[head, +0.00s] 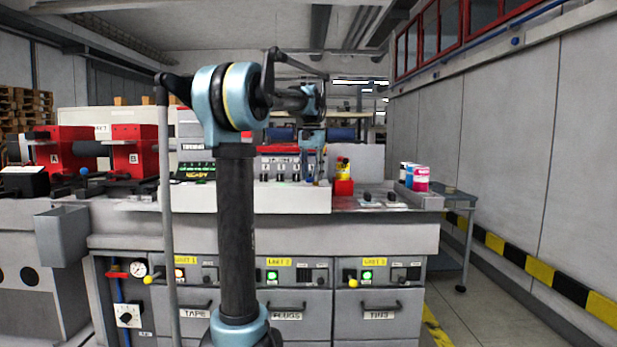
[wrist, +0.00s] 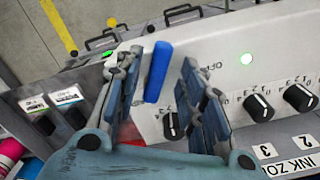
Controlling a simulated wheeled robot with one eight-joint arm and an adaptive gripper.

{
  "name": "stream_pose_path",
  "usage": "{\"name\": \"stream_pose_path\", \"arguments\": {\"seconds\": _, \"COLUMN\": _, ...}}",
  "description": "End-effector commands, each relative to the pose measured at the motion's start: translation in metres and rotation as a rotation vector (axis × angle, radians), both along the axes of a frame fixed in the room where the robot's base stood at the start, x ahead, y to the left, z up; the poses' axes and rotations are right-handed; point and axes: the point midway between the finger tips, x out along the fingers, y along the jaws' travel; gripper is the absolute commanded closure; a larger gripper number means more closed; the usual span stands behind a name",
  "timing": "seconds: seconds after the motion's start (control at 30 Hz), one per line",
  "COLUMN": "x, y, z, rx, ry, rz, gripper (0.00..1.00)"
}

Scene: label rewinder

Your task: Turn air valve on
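A red lever handle (head: 117,274) sits on a thin blue pipe at the lower left of the machine front, beside a round gauge (head: 138,268). It looks like the air valve and lies roughly level, across the pipe. Below it is a white box with a black rotary knob (head: 128,314). My gripper (head: 313,168) is far from them, up and to the right, pointing down over the console. In the wrist view my gripper (wrist: 162,64) has its fingers apart. A blue cylinder (wrist: 157,72) shows between them; I cannot tell whether it touches a finger. The valve is not in the wrist view.
My arm column partly hides the machine front. Drawers (head: 376,312) line the front below. A grey bin (head: 62,235) juts out left of the valve.

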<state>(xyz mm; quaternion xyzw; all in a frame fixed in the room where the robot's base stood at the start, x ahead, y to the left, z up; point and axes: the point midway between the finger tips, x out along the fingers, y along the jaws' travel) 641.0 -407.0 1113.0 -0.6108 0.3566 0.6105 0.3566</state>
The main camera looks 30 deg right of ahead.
Motion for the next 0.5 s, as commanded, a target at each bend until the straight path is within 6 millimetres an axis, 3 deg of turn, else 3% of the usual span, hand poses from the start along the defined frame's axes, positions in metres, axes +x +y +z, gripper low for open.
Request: {"name": "stream_pose_path", "arguments": {"seconds": 0.5, "x": 0.003, "y": 0.000, "z": 0.082, "rx": 0.000, "ry": 0.000, "rz": 0.001, "gripper": 0.63}}
